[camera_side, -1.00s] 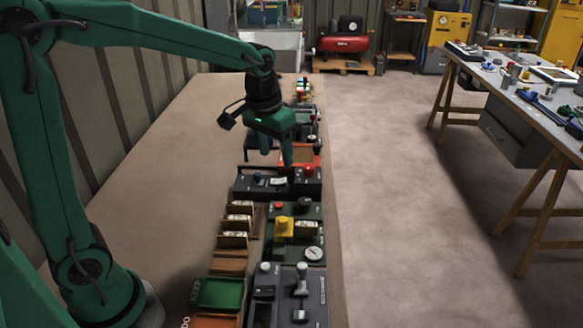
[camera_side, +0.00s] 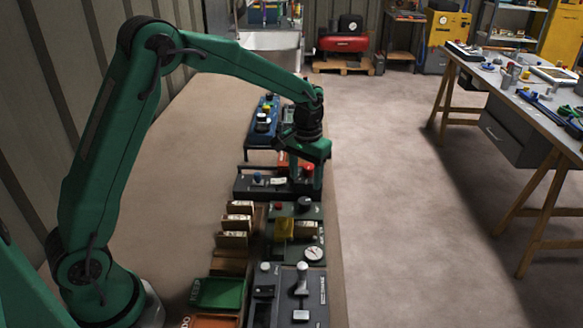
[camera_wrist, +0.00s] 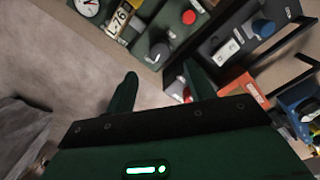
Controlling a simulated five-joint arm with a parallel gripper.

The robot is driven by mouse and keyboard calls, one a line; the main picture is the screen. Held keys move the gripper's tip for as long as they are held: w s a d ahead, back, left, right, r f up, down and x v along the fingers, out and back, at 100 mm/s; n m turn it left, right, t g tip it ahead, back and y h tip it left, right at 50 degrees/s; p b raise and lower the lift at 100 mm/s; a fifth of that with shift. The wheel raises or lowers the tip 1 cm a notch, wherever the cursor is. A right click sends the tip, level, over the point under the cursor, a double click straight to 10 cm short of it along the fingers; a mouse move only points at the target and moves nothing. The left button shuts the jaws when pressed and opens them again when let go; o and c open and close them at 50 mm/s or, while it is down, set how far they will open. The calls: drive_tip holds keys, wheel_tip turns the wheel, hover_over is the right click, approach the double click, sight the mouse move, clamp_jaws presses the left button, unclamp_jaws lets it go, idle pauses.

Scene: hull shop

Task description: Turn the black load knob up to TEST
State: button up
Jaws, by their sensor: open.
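A round black knob (camera_side: 304,203) sits at the far right corner of a green panel (camera_side: 281,246) in the side view. I take it for the load knob; no TEST mark is readable. It also shows in the wrist view (camera_wrist: 160,51), just beyond the gap between my fingertips. My gripper (camera_side: 306,181) is open and points down, with nothing between its fingers. In the side view it overlaps the dark panel behind the green one. In the wrist view the two fingers (camera_wrist: 160,74) are spread apart, clear of the knob.
A lever box (camera_side: 302,316) stands nearer. The bench at left is clear.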

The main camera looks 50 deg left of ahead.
sight(305, 200)
drive_tip(key=shift+f, duration=0.1)
drive_tip(key=shift+f, duration=3.75)
drive_tip(key=c, duration=1)
drive_tip(key=shift+o, duration=0.2)
drive_tip(key=o, duration=1)
drive_tip(key=shift+c, duration=0.2)
drive_tip(key=shift+r, duration=0.1)
drive_tip(key=shift+r, duration=3.85)
